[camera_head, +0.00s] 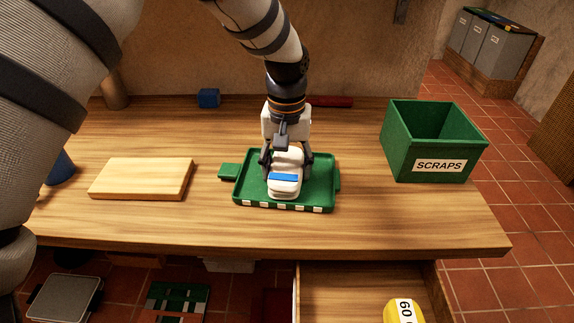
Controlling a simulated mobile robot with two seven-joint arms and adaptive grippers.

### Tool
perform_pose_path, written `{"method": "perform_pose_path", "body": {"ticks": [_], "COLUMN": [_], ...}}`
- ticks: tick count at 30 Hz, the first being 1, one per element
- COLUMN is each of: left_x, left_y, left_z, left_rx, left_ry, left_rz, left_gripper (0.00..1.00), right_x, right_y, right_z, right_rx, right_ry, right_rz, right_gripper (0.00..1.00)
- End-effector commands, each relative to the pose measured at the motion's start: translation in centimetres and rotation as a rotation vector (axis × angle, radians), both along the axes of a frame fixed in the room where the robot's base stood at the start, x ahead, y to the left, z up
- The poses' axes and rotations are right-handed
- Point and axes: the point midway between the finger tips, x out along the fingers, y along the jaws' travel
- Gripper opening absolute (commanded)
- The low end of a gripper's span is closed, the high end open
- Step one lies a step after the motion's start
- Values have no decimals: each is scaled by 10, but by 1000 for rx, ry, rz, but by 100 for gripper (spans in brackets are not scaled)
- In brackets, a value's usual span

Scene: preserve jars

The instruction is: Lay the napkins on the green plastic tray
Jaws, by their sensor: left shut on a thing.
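The green plastic tray (322,200) lies near the front middle of the wooden table, with white marks along its front edge and a tab on its left side. A stack of white folded napkins (285,190) with a blue band is over the middle of the tray. My left gripper (286,165) comes down from above, its fingers shut on the napkins from both sides. The napkins look low in the tray; I cannot tell whether they touch its floor. My right gripper is not in view.
A wooden board (142,178) lies to the left. A green bin marked SCRAPS (435,140) stands at the right. A blue block (209,98) and a red object (332,101) are at the back. An open drawer (350,285) below the table's front edge holds a yellow item (402,312).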

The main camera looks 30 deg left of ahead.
Motion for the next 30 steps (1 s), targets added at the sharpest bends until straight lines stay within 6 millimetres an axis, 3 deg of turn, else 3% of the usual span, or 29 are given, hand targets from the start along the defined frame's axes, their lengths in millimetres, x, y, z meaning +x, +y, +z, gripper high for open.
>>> {"method": "perform_pose_path", "body": {"ticks": [2, 3, 5, 16, 24, 30], "left_x": [0, 0, 0, 0, 1, 0], "left_y": [0, 0, 0, 0, 0, 0], "left_z": [-3, -3, -3, 3, 73, 112], "left_rx": [1, 1, 1, 0, 1, 1], "left_ry": [1, 1, 1, -1, -7, -2], "left_rz": [0, 0, 0, 0, 0, 0], "left_gripper": [27, 63, 76, 76, 76, 76], "right_x": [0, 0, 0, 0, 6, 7], "right_y": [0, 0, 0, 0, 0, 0], "right_z": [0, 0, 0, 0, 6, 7], "right_rx": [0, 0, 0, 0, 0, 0], "right_ry": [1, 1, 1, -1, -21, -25], "right_rz": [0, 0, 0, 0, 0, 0], "right_gripper": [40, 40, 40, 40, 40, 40]}}
